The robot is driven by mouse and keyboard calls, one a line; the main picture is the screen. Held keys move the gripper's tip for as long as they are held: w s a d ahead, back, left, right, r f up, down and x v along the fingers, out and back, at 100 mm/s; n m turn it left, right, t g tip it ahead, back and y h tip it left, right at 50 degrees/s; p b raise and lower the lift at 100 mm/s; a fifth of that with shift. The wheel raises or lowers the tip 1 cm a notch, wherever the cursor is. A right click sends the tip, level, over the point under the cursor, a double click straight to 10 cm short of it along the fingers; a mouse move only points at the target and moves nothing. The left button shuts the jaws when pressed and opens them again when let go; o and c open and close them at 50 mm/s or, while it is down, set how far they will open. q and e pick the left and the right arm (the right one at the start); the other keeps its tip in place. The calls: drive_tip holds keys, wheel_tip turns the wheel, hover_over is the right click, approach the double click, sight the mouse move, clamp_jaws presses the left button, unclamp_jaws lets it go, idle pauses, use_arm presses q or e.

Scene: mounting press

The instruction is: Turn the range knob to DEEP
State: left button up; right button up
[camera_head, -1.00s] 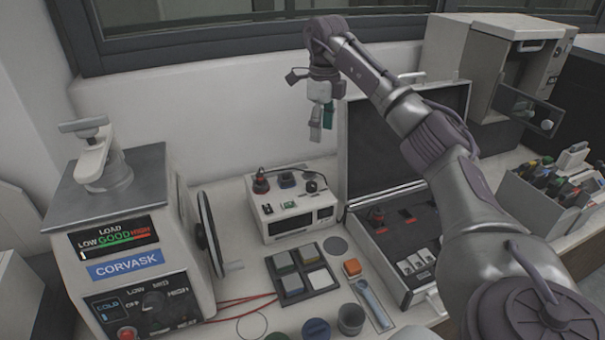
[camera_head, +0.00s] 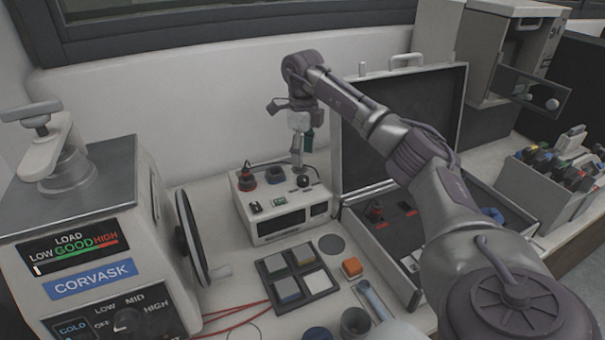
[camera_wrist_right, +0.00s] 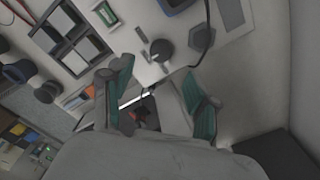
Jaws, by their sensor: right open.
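A small white instrument box (camera_head: 284,224) stands on the bench in the middle of the head view. A black round knob (camera_head: 303,181) sits at the right of its top; its lettering is too small to read, so I cannot confirm it is the range knob. It also shows in the right wrist view as a dark round knob (camera_wrist_right: 162,50). My right gripper (camera_head: 298,162) points down just above the right part of the box. In the right wrist view its fingers (camera_wrist_right: 160,72) are apart and empty, with the knob beyond the tips. My left gripper is not in view.
The CORVASK press (camera_head: 95,235) with a side handwheel (camera_head: 194,235) stands at left. An open case (camera_head: 375,255) lies right of the box. A dark tray of square blocks (camera_head: 262,270) and an orange block (camera_head: 351,267) lie in front. The wall is close behind.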

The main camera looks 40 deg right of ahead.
sight(303, 178)
wheel_tip(303, 178, down, 8)
drive_tip(key=shift+r+p, duration=0.2)
drive_tip(key=shift+p, duration=0.25)
drive_tip(key=shift+w, duration=0.1)
clamp_jaws()
